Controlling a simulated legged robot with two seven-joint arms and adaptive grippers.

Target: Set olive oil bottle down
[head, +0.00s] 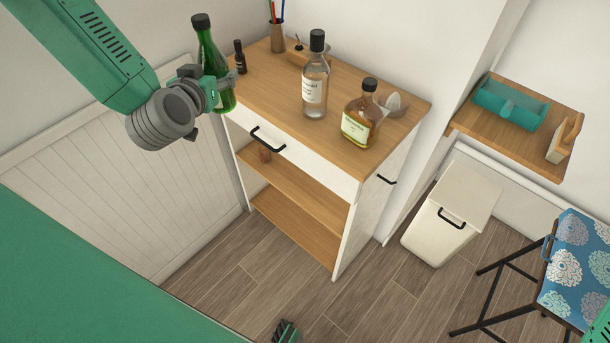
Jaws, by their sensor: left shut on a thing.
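The olive oil bottle (207,46) is tall green glass with a dark cap. It is nearly upright, tilted slightly, at the left end of the cabinet's wooden top (275,107). My left gripper (217,88) is shut on its body, coming in from the left and covering part of it. The bottle's base shows below the gripper, near the top's front left corner. I cannot tell whether the base touches the wood.
On the top stand a small dark bottle (240,57), a clear bottle (315,82), an amber bottle (359,121), a bowl (391,106) and a utensil cup (278,38). The top's front middle is clear. A bin (445,225) and patterned chair (575,265) stand at right.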

